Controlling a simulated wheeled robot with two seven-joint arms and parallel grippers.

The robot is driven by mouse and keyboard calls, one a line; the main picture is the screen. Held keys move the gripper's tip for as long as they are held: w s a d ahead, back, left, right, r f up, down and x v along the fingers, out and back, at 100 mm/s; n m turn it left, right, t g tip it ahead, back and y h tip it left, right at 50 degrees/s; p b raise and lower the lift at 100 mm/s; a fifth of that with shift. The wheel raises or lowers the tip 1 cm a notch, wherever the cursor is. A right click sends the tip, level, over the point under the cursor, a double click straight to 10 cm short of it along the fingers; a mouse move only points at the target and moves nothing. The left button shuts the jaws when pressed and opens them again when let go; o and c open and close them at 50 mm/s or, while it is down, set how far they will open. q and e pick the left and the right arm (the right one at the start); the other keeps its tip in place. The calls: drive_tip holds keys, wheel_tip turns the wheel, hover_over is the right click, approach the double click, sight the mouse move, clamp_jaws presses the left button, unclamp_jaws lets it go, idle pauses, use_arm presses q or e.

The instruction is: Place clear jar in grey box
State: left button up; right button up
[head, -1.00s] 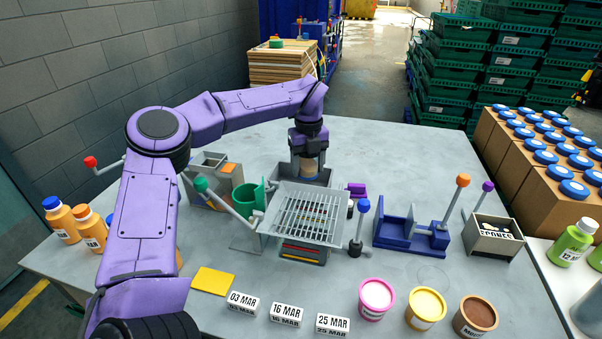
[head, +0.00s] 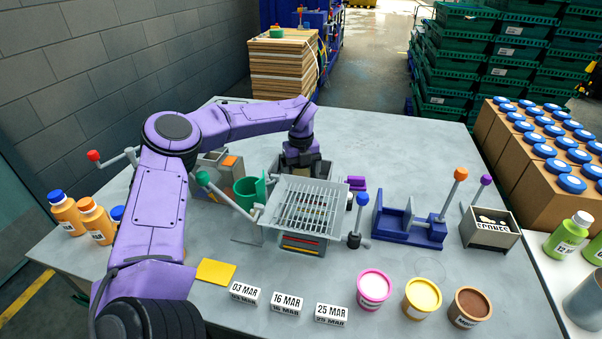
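My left gripper (head: 303,165) points down into the grey box (head: 277,169) behind the slatted grey rack. Its fingertips are hidden by the box and rack, so I cannot tell whether it is open or shut, or what lies between them. No clear jar shows plainly; anything inside the box is hidden. My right gripper is not in view.
The slatted rack (head: 306,207) stands in front of the box, with a green cup (head: 248,190) to its left. A blue fixture (head: 408,228) stands to the right. Pink (head: 374,288), yellow and brown tubs line the front. A faint clear round outline shows behind the yellow tub.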

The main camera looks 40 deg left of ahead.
use_arm(q)
drive_tip(key=shift+r, duration=0.2)
wheel_tip(320, 180, up, 12)
drive_tip(key=shift+b, duration=0.55)
drive_tip(key=shift+f, duration=0.1)
wheel_tip(320, 180, down, 12)
drive_tip(key=shift+s+r+p, duration=0.1)
drive_tip(key=shift+p, duration=0.75)
wheel_tip(320, 180, up, 3)
drive_tip(key=shift+d+r+b, duration=0.1)
drive_tip(key=shift+b, duration=0.4)
drive_tip(key=shift+d+r, duration=0.35)
drive_tip(key=shift+r, duration=0.05)
drive_tip(key=shift+a+f, duration=0.1)
